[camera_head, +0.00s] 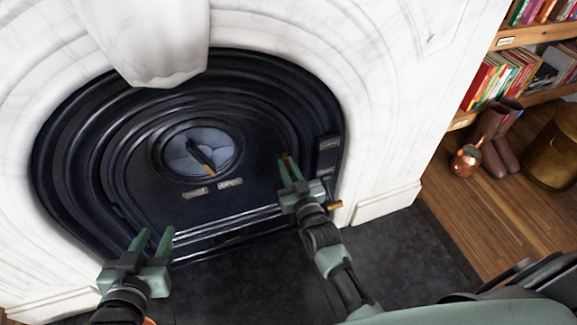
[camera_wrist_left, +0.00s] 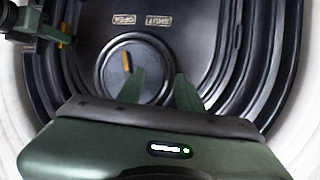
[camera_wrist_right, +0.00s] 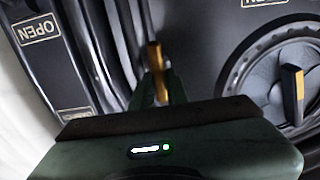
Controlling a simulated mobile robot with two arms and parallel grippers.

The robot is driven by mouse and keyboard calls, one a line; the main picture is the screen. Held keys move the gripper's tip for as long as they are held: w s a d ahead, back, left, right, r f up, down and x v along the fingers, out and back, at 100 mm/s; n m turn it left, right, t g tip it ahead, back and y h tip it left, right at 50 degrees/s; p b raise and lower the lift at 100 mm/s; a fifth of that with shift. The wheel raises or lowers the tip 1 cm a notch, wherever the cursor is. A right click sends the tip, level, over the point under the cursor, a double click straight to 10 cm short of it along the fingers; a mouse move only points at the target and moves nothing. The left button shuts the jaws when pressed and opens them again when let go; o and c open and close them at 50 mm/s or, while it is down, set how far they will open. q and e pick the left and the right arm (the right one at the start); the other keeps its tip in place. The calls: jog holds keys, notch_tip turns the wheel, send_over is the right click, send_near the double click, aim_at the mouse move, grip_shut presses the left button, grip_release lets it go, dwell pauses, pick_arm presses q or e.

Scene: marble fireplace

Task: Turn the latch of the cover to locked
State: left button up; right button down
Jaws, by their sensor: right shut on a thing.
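The black arched cover (camera_head: 150,110) fills the marble fireplace opening. A brass latch handle (camera_wrist_right: 156,72) shows between the fingers of my right gripper (camera_head: 289,163), at the cover's right side in the head view. The right gripper is shut on this handle, and its fingers and body hide much of it. A small label plate (camera_head: 328,143) is beside it; in the right wrist view the plate (camera_wrist_right: 37,29) reads OPEN. My left gripper (camera_head: 154,234) is open and empty, in front of the cover's lower left. Its fingers also show in the left wrist view (camera_wrist_left: 160,76).
A round dial (camera_head: 198,153) with a brass-striped knob sits mid-cover, with labels OPEN and SHUT (camera_wrist_left: 159,20) near it. The white marble surround (camera_head: 385,110) encloses the cover. A dark hearth (camera_head: 400,260) lies below. Boots (camera_head: 490,140), a copper pot (camera_head: 466,160) and bookshelves stand right.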

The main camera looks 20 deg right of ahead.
pick_arm(q)
jog(key=shift+f, duration=0.1)
pick_arm(e)
jog(key=shift+d+r, duration=0.1)
dwell(0.3)
jog(key=shift+r+m+p, duration=0.15)
jog(key=shift+m+p, duration=0.55)
jog(key=shift+m, duration=0.3)
pick_arm(q)
jog(key=s+a+f+g+y+p, duration=0.1)
jog(key=s+a+f+g, duration=0.1)
jog(key=s+f+g, duration=0.3)
jog(key=s+a+f+g+y+p, duration=0.1)
jog(key=s+a+f+g, duration=0.25)
jog(key=s, duration=0.45)
jog(key=w+d+r+t+b, duration=0.1)
jog(key=w+d+r+t, duration=0.1)
jog(key=w, duration=0.3)
jog(key=shift+w+d+t, duration=0.35)
jog(key=shift+t, duration=0.3)
pick_arm(e)
jog(key=m, duration=1.6)
jog(key=shift+w+d+f, duration=0.15)
jog(key=shift+d+f, duration=0.1)
jog(key=shift+f, duration=0.1)
pick_arm(q)
jog(key=shift+r, duration=0.1)
